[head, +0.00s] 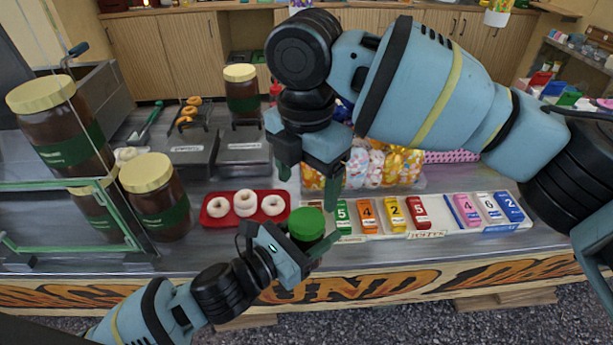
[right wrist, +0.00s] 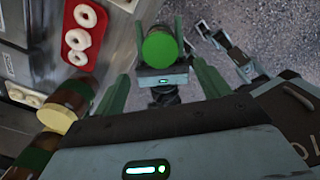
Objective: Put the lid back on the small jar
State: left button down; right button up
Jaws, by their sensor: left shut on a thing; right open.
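A round green lid (head: 306,222) shows at the front edge of the counter, at the jaws of my left gripper (head: 303,243). It looks seated on top of the small jar, whose body is mostly hidden by the lid and the jaws. My left gripper is shut on the jar. My right gripper (head: 311,184) is open and empty, a little above and behind the lid, fingers pointing down. In the right wrist view the lid (right wrist: 160,48) lies beyond and between the right gripper's spread fingers, apart from them.
A red tray (head: 212,219) of white donuts lies left of the jar. Large brown jars with cream lids (head: 163,208) stand farther left by a glass case. Numbered coloured blocks (head: 367,216) lie to the right, with bags of sweets (head: 403,165) behind.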

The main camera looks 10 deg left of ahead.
aim_at(306, 219)
dwell(0.4)
jog(key=shift+f, duration=3.95)
jog(key=c, duration=1)
jog(key=m, duration=0.5)
jog(key=o, duration=1.2)
jog(key=shift+c, duration=0.2)
jog(key=shift+r, duration=0.1)
notch_tip(306, 219, up, 12)
jog(key=shift+f, duration=0.2)
